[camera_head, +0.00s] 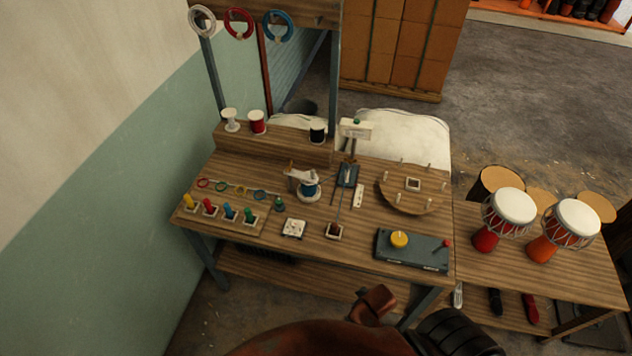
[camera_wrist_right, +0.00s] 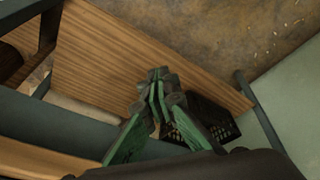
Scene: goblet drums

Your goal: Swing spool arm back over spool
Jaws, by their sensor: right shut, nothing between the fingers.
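A spool with blue thread (camera_head: 309,190) stands on a pale round base near the middle of the workbench (camera_head: 262,222) in the head view. A small pale spool arm (camera_head: 298,175) with a brownish upright end shows at the spool's upper left. It is too small to tell exactly how far it reaches over the spool. My right gripper (camera_wrist_right: 158,82) is shut and empty in the right wrist view, with green fingers together above a wooden shelf. No gripper shows in the head view. The spool and its arm are not in the wrist view.
Colored pegs (camera_head: 229,211) stand at the left. Two drums (camera_head: 515,207) stand on the right table. A black crate (camera_wrist_right: 212,118) is by the shelf.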

